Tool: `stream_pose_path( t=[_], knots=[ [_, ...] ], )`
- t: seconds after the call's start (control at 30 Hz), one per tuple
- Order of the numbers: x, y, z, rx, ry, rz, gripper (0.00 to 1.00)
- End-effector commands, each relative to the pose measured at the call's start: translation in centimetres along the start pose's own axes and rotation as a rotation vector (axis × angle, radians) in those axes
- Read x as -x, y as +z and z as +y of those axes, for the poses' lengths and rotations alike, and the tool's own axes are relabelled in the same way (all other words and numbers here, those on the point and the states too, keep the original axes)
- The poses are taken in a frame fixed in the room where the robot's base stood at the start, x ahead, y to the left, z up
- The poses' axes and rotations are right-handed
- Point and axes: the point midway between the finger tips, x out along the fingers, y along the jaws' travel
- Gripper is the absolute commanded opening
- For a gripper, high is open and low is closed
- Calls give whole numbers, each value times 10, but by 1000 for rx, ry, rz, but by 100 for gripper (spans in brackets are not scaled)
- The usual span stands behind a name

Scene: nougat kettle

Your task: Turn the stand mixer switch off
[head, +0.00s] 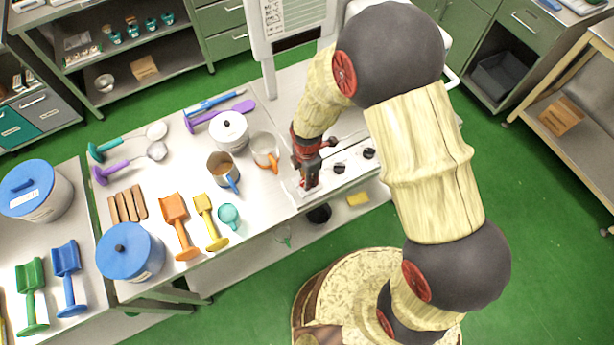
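A tall white machine (291,24), which may be the stand mixer, stands at the back of the steel table, partly hidden behind my arm. Two black knobs (339,168) sit along the table's front edge, right of my gripper. My gripper (308,184) points down at the front edge, over a small light plate with a bit of red on it. It covers most of that plate, so I cannot tell whether it touches it or which way any switch is set. The fingers are small and dark here, and their opening does not show.
A glass pitcher with an orange handle (265,149) stands close left of my gripper. Green floor (240,288) is open in front.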

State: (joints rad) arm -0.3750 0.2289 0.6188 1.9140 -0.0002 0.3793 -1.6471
Motion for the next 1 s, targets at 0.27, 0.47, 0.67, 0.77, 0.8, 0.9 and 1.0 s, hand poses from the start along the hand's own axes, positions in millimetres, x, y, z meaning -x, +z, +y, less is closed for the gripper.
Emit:
stream_pose_path(
  t=[0.27, 0.47, 0.67, 0.77, 0.8, 0.9, 1.0],
  knots=[
    [11, 0, 1, 0, 3, 0, 28],
    [47, 0, 2, 0, 5, 0, 28],
    [87, 0, 2, 0, 4, 0, 28],
    [102, 0, 1, 0, 2, 0, 28],
    [106, 0, 1, 0, 2, 0, 28],
    [115, 0, 1, 0, 2, 0, 28],
    [119, 0, 0, 0, -1, 0, 28]
  ],
)
